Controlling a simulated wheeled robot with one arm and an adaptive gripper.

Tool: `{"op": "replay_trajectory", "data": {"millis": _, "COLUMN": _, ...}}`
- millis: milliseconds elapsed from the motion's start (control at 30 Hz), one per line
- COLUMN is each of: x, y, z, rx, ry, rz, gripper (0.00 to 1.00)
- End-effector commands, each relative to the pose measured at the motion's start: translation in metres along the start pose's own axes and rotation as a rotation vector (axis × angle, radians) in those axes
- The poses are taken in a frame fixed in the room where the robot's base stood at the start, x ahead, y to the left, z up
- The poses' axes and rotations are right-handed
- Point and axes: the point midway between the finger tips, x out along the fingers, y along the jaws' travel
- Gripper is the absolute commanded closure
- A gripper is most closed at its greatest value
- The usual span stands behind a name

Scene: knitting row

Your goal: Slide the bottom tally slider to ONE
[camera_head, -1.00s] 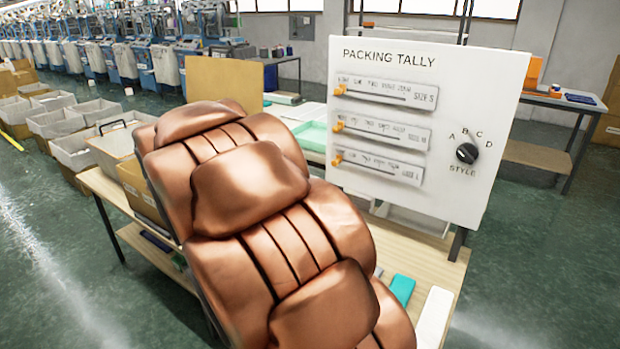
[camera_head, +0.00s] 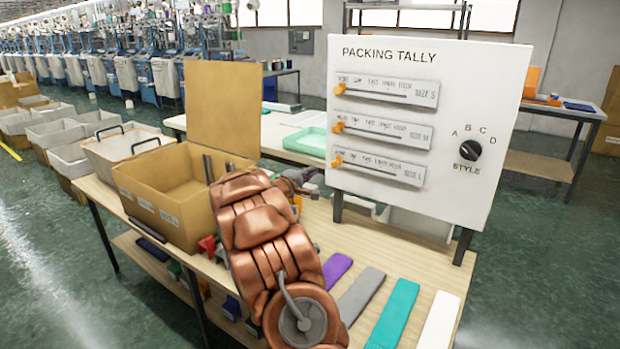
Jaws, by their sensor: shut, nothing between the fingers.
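The white packing tally board (camera_head: 480,95) stands upright at the table's right side. The bottom slider strip (camera_head: 380,166), marked SIZE L, has an orange knob (camera_head: 337,161) at the left end of its slot, under the first small label. The labels are too small to read surely. The middle knob (camera_head: 338,126) and top knob (camera_head: 339,89) are also at their left ends. My gripper (camera_head: 310,185) shows small and partly hidden behind my copper arm, left of the bottom knob. It looks shut and empty, and appears apart from the knob.
A black style dial (camera_head: 467,150) is on the board's right. An open cardboard box (camera_head: 170,205) stands left of my arm. Purple (camera_head: 336,269), grey (camera_head: 361,294), teal (camera_head: 393,314) and white (camera_head: 438,322) flat pieces lie on the table in front.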

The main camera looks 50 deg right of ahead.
Motion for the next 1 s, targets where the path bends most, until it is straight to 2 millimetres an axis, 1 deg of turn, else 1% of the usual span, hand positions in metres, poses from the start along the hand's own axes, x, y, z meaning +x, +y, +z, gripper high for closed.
{"op": "replay_trajectory", "data": {"millis": 33, "x": 0.005, "y": -0.006, "z": -0.003, "rx": -0.004, "ry": 0.01, "rz": 0.006, "gripper": 1.0}}
{"op": "replay_trajectory", "data": {"millis": 100, "x": 0.008, "y": -0.008, "z": -0.006, "rx": -0.007, "ry": 0.02, "rz": 0.011, "gripper": 1.0}}
{"op": "replay_trajectory", "data": {"millis": 267, "x": 0.017, "y": -0.008, "z": -0.009, "rx": -0.008, "ry": 0.027, "rz": 0.014, "gripper": 1.0}}
{"op": "replay_trajectory", "data": {"millis": 433, "x": 0.036, "y": -0.003, "z": -0.009, "rx": -0.005, "ry": 0.025, "rz": 0.014, "gripper": 1.0}}
{"op": "replay_trajectory", "data": {"millis": 567, "x": 0.05, "y": -0.006, "z": -0.009, "rx": -0.008, "ry": 0.025, "rz": 0.012, "gripper": 1.0}}
{"op": "replay_trajectory", "data": {"millis": 733, "x": 0.066, "y": -0.003, "z": -0.01, "rx": -0.006, "ry": 0.026, "rz": 0.015, "gripper": 1.0}}
{"op": "replay_trajectory", "data": {"millis": 767, "x": 0.069, "y": -0.003, "z": -0.01, "rx": -0.006, "ry": 0.025, "rz": 0.015, "gripper": 1.0}}
{"op": "replay_trajectory", "data": {"millis": 833, "x": 0.077, "y": -0.011, "z": -0.009, "rx": -0.005, "ry": 0.024, "rz": 0.016, "gripper": 1.0}}
{"op": "replay_trajectory", "data": {"millis": 1000, "x": 0.093, "y": -0.01, "z": -0.01, "rx": -0.005, "ry": 0.024, "rz": 0.018, "gripper": 1.0}}
